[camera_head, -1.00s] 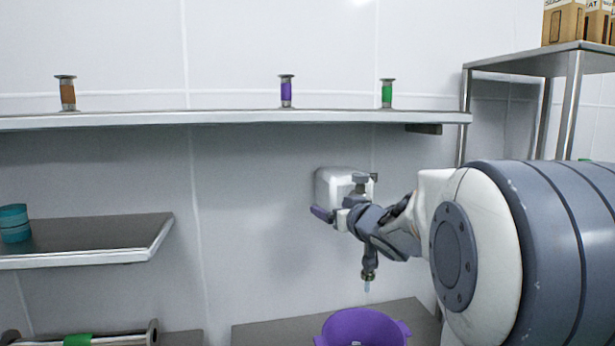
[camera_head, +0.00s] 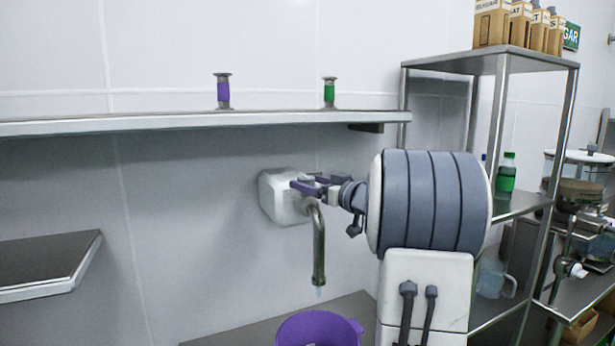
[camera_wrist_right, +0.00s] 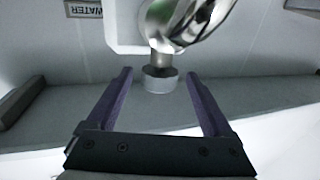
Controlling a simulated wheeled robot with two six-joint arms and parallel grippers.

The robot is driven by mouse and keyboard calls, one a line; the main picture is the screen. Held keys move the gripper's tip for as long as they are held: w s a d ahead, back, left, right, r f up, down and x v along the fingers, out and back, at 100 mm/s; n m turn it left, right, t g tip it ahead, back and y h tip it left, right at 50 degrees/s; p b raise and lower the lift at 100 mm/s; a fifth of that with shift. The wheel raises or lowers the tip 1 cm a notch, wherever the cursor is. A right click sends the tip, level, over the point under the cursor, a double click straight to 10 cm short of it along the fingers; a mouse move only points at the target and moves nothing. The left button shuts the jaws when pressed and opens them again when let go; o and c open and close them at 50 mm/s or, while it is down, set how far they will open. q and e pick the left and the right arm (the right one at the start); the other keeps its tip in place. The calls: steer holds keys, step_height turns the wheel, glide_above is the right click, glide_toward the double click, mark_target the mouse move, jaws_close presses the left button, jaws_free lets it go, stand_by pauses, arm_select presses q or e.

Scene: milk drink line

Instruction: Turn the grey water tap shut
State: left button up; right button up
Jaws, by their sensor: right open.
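The water tap is a white wall box (camera_head: 283,198) with a curved grey metal spout (camera_head: 318,245). A short pale stream shows at the spout's mouth. My right gripper (camera_head: 312,184) has purple fingers and is at the top of the tap, its arm coming in from the right. In the right wrist view the gripper (camera_wrist_right: 158,74) is open, and a short grey round knob (camera_wrist_right: 160,82) shows between the fingertips, apart from both. The shiny metal of the tap (camera_wrist_right: 188,20) is beyond it. In the head view the fingers and wrist partly hide the knob. My left gripper is out of view.
A purple tub (camera_head: 318,330) stands under the spout. A long shelf (camera_head: 200,122) runs above, holding purple (camera_head: 223,91) and green (camera_head: 329,92) banded pieces. A metal rack (camera_head: 490,63) with cartons and a green bottle (camera_head: 506,178) stands right. A "WATER" label (camera_wrist_right: 84,9) is by the tap.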

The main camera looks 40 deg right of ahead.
steer(key=shift+w, duration=1.1)
